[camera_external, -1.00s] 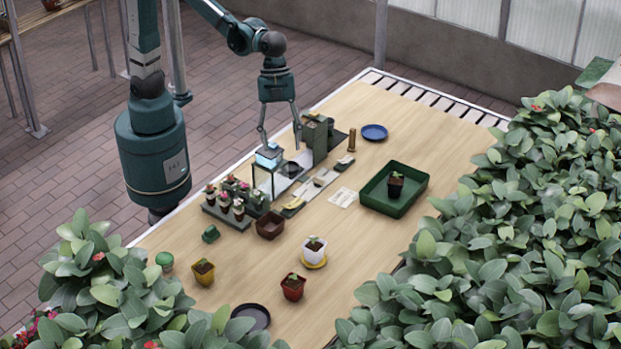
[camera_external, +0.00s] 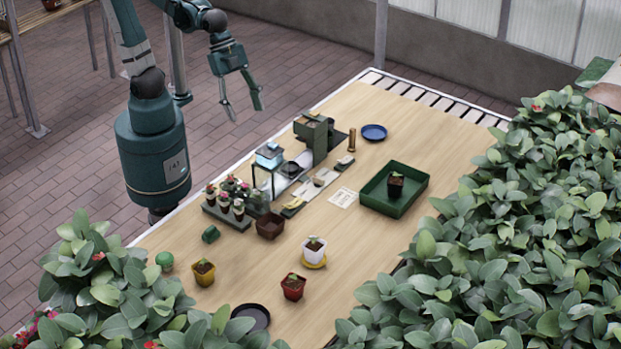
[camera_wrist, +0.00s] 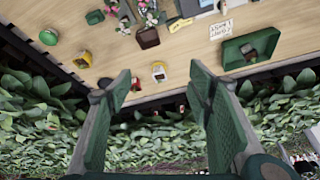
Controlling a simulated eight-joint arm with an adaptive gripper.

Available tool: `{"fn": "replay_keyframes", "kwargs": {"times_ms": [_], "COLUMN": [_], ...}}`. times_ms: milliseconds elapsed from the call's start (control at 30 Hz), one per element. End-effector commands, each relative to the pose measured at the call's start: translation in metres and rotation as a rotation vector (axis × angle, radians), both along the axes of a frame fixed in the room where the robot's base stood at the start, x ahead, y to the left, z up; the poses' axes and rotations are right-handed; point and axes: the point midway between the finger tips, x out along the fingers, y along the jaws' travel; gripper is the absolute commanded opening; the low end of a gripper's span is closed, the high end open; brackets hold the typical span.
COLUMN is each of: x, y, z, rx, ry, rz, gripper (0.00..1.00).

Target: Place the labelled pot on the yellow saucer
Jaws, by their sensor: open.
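A white pot (camera_external: 314,250) with a small seedling stands upright on the yellow saucer (camera_external: 315,265) near the table's middle. The white pot also shows in the wrist view (camera_wrist: 158,68). I cannot make out a label on any pot. A yellow pot (camera_external: 203,274), a red pot (camera_external: 293,290) and a dark pot (camera_external: 395,188) each hold a plant. My gripper (camera_external: 245,113) is open and empty, raised beyond the table's left edge, far from the pots. Its two fingers also show in the wrist view (camera_wrist: 160,74).
The dark pot stands in a green tray (camera_external: 418,196). A blue saucer (camera_external: 374,132) and a black saucer (camera_external: 251,317) lie apart. Seedling rack, brown pot (camera_external: 270,227) and lamp-lit stand (camera_external: 269,155) crowd the left middle. Dense foliage borders the right and front.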

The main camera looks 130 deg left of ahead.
Motion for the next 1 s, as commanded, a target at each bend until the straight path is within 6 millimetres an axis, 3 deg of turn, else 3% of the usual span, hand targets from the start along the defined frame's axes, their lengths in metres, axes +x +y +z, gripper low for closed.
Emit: {"fn": "replay_keyframes", "kwargs": {"times_ms": [600, 1000], "x": [-0.094, -0.115], "y": [0.016, 0.021], "z": [-0.020, -0.030], "rx": [-0.082, -0.113], "ry": [-0.110, -0.145], "rz": [0.278, 0.354], "gripper": [0.51, 0.51]}}
